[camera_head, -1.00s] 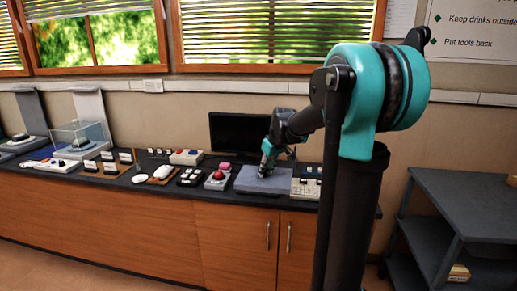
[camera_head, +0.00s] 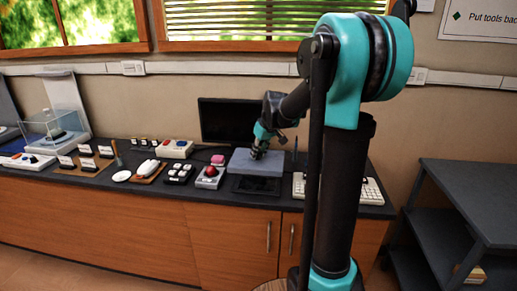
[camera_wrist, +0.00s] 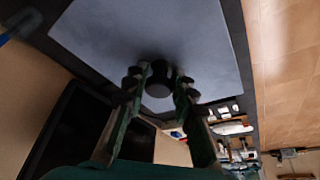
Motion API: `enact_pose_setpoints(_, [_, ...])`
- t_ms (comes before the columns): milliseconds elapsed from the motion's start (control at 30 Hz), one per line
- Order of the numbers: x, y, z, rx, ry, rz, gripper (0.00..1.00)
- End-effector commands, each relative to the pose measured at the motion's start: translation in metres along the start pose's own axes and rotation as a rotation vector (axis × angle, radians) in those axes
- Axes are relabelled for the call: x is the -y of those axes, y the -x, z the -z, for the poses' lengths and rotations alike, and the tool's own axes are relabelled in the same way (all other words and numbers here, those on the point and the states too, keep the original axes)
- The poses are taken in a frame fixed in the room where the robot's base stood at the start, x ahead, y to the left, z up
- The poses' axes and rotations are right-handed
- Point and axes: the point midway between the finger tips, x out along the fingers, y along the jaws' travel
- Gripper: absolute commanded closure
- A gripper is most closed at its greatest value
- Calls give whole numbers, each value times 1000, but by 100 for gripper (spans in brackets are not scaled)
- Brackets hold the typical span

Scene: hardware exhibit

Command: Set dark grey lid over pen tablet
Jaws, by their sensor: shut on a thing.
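The dark grey lid (camera_head: 270,168) is a flat slab that looks blue-grey in the light. My gripper (camera_head: 257,154) is above it, shut on its dark round knob, which shows between the fingers (camera_wrist: 159,85) in the wrist view. The lid's plate (camera_wrist: 205,40) fills the top of that view. A flat black pen tablet (camera_head: 257,186) lies on the counter just in front of and below the lid. The lid seems raised behind it, and its far part may be hidden by the lid. I cannot tell the exact gap.
A grey box with a red button (camera_head: 210,177) stands close on the left, with a pink block (camera_head: 218,160) behind it. A keyboard (camera_head: 370,190) lies to the right, partly behind my arm. A black monitor (camera_head: 232,121) stands behind. The black counter (camera_head: 200,196) is crowded.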

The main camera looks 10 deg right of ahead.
Motion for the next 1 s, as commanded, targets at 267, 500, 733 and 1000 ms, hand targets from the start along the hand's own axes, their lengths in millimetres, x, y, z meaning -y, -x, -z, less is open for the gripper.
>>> enact_pose_setpoints(267, [0, -24, -10, 0, 0, 0, 100])
enact_pose_setpoints(500, [0, -44, -18, 0, 0, 0, 100])
enact_pose_setpoints(733, [0, -62, -25, 0, 0, 0, 100])
enact_pose_setpoints(1000, [0, -75, -31, 0, 0, 0, 100])
